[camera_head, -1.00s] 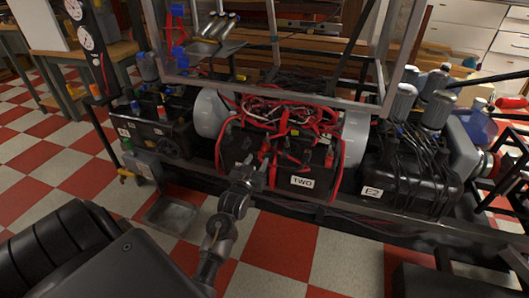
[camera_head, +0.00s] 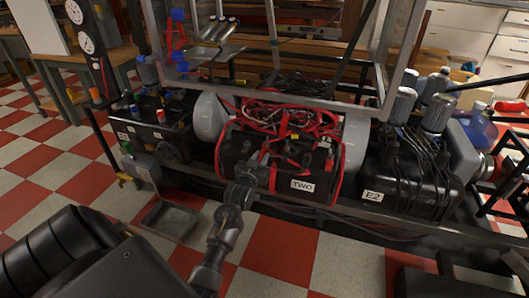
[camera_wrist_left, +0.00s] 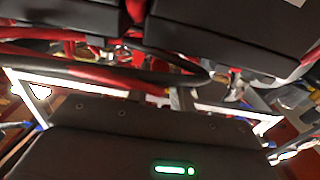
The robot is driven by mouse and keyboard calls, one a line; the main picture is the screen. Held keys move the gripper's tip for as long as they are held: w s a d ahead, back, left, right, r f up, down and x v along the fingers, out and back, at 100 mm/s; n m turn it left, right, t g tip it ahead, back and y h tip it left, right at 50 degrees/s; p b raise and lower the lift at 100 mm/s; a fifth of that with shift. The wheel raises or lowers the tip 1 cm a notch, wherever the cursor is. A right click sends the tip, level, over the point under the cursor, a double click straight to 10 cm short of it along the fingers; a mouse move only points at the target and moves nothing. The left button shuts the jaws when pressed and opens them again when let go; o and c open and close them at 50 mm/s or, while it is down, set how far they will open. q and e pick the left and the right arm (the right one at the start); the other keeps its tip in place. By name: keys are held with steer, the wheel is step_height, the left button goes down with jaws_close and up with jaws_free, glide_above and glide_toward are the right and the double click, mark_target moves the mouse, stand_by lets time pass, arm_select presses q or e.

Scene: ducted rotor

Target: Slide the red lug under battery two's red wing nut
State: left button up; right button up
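Battery two, a black box labelled TWO (camera_head: 314,187), stands at the middle of the rig in the head view, with red straps and a tangle of red cables (camera_head: 285,112) over its top. The red lug and the red wing nut are too small among the cables to pick out. My left gripper (camera_head: 262,166) is at the front of the black battery boxes, left of the TWO label. Its fingertips are small and dark there, so their opening is unclear. The left wrist view shows dark boxes and red cables close by, with no clear grip. My right gripper is out of view.
A black box labelled E2 (camera_head: 402,205) with black cables stands to the right. A metal frame (camera_head: 300,103) rises behind and above the batteries. A shallow metal tray (camera_head: 170,222) lies left of my arm.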

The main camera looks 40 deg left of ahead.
mark_target(261, 157)
arm_select(q)
jaws_close()
steer(key=shift+s+d+p, duration=0.2)
steer(key=shift+s+p, duration=0.3)
steer(key=shift+p, duration=0.05)
steer(key=shift+p+v, duration=1)
steer(key=shift+v, duration=0.4)
steer(key=shift+s+d+r+p, duration=0.1)
steer(key=shift+s+r+p, duration=0.15)
steer(key=shift+r+p, duration=0.7)
steer(key=shift+s+d+r+p, duration=0.1)
steer(key=shift+s+r+p, duration=0.15)
steer(key=shift+r+p, duration=0.65)
steer(key=shift+f+p, duration=0.3)
steer(key=shift+f, duration=0.05)
